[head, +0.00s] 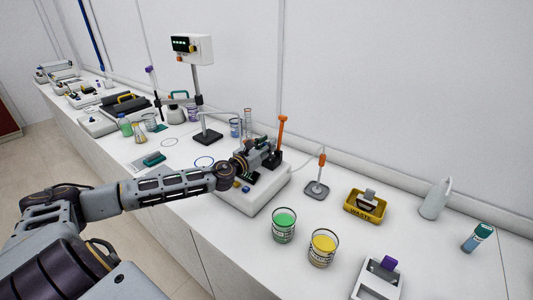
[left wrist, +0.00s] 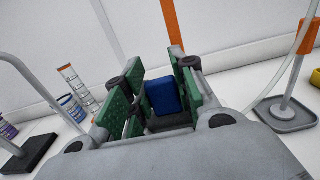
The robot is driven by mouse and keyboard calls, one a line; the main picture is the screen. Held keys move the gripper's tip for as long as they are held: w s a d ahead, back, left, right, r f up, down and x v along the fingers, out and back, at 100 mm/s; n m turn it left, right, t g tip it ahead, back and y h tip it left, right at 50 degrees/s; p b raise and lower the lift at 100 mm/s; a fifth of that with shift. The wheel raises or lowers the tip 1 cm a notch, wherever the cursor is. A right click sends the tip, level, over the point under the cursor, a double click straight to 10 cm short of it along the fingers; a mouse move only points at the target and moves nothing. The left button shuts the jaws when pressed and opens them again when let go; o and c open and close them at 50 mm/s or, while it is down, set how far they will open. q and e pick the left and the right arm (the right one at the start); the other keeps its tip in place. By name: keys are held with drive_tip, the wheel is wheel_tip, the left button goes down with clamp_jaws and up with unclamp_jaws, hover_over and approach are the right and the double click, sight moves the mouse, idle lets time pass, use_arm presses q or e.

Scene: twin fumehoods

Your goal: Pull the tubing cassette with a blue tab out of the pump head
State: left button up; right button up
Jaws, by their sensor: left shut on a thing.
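The pump (head: 252,197) is a white-based unit near the middle of the bench in the head view. My left gripper (head: 262,158) reaches over it and hides most of the pump head. In the left wrist view the blue tab of the tubing cassette (left wrist: 164,97) sits between the green pads of my left gripper (left wrist: 155,100), and the gripper is shut on it. A dark part (left wrist: 169,122) shows just below the tab. I cannot tell how far the cassette sits in the pump head. My right gripper is not in view.
Green (head: 284,224) and yellow (head: 323,247) beakers stand in front right of the pump. An orange-topped stand (head: 317,186), a yellow waste bin (head: 353,207) and a white holder with a purple-tabbed piece (head: 388,264) are to the right. A display stand (head: 207,137) is behind left.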

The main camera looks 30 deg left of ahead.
use_arm(q)
drive_tip(key=shift+r, duration=0.85)
wheel_tip(320, 180, up, 7)
drive_tip(key=shift+f+p, duration=0.15)
drive_tip(key=shift+p, duration=0.5)
drive_tip(key=shift+r, duration=0.85)
drive_tip(key=shift+r+p, duration=0.25)
drive_tip(key=shift+p, duration=0.1)
wheel_tip(320, 180, up, 2)
drive_tip(key=shift+r+p, duration=0.25)
drive_tip(key=shift+p, duration=1)
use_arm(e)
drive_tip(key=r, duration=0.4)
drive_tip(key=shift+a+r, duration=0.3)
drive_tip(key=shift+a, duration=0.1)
